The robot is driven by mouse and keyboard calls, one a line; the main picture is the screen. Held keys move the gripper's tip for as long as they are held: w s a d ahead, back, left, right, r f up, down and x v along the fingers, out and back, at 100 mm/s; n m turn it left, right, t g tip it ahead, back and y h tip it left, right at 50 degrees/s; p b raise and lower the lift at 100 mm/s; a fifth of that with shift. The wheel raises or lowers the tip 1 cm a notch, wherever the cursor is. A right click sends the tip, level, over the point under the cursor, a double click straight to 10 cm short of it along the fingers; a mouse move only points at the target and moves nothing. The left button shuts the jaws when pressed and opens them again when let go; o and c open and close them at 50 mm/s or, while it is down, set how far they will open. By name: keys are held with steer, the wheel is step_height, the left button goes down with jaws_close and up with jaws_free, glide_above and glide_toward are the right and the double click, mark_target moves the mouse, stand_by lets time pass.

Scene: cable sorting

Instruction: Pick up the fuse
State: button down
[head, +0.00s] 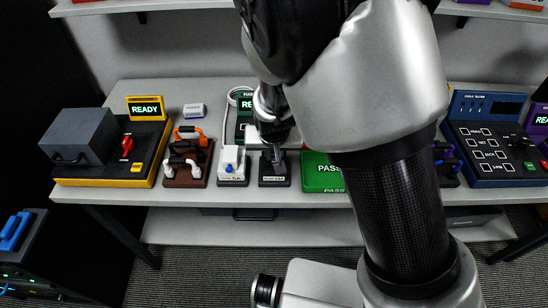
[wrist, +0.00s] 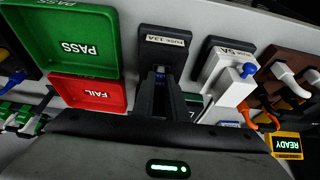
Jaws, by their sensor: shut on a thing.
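The black fuse holder (head: 275,181) stands near the table's front edge, its label reading 13A. In the wrist view the same holder (wrist: 164,42) is at top centre, its label upside down. My gripper (head: 273,151) is down over this holder. In the wrist view my gripper (wrist: 164,80) has its dark fingers close together just in front of the label. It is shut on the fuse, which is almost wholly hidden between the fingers. I cannot tell whether the fuse is still seated in the holder.
A white 5A holder (head: 231,166) with a blue part stands close on the left. A green PASS tray (head: 322,183) is close on the right. A red FAIL tray (wrist: 92,92) shows in the wrist view. A brown plug rack (head: 187,175) and a READY box (head: 146,108) stand farther left.

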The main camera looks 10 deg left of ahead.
mark_target(274, 157)
step_height(274, 157, up, 13)
steer(key=p, duration=0.4)
stand_by(0.4)
